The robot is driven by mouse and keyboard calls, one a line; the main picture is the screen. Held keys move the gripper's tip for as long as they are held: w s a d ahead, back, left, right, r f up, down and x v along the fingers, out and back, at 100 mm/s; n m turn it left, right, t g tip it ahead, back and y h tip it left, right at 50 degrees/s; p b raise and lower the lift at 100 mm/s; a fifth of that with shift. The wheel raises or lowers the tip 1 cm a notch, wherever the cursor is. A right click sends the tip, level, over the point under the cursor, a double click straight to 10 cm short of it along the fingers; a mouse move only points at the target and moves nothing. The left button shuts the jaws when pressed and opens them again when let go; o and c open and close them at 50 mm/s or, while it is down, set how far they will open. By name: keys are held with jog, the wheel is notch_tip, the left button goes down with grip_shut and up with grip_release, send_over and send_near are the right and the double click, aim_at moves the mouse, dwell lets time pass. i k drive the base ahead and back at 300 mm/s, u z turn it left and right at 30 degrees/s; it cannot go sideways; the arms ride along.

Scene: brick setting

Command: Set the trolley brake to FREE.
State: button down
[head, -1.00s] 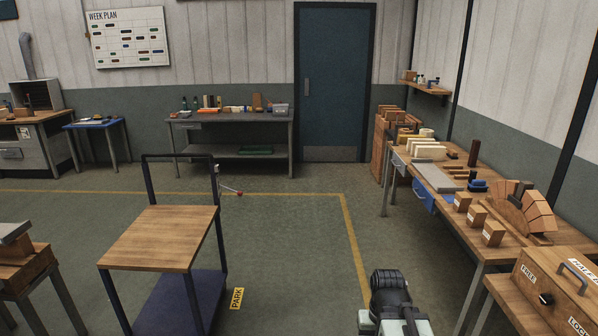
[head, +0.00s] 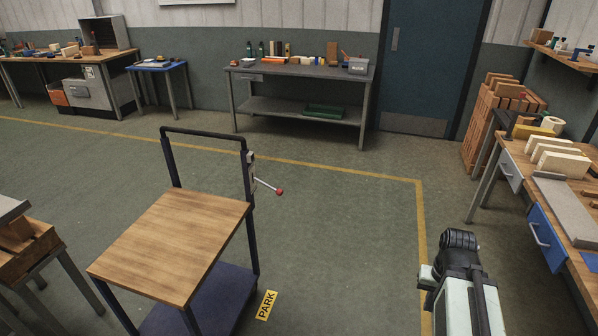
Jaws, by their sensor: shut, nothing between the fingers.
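The trolley has a wooden top (head: 175,245), a dark lower deck (head: 212,300) and a dark push handle frame (head: 205,135). It stands left of centre in the head view. The brake lever (head: 266,185) is a thin grey rod with a red knob (head: 280,191), on a bracket (head: 250,170) on the right handle post. It points right and slightly down. A yellow PARK label (head: 266,305) shows beside the lower deck. No FREE label is legible on the trolley. My arm shows at lower right, apart from the trolley; my gripper's fingers are not visible.
A workbench (head: 545,205) with blocks runs along the right side. A grey table (head: 300,72) stands at the back by the blue door (head: 425,60). A wooden stand (head: 30,255) is close on the trolley's left. Floor (head: 345,225) right of the trolley is clear.

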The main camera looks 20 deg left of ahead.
aim_at(279, 192)
jog(key=i, duration=1.75)
jog(key=u, duration=4.35)
jog(key=i, duration=1.05)
jog(key=z, duration=0.15)
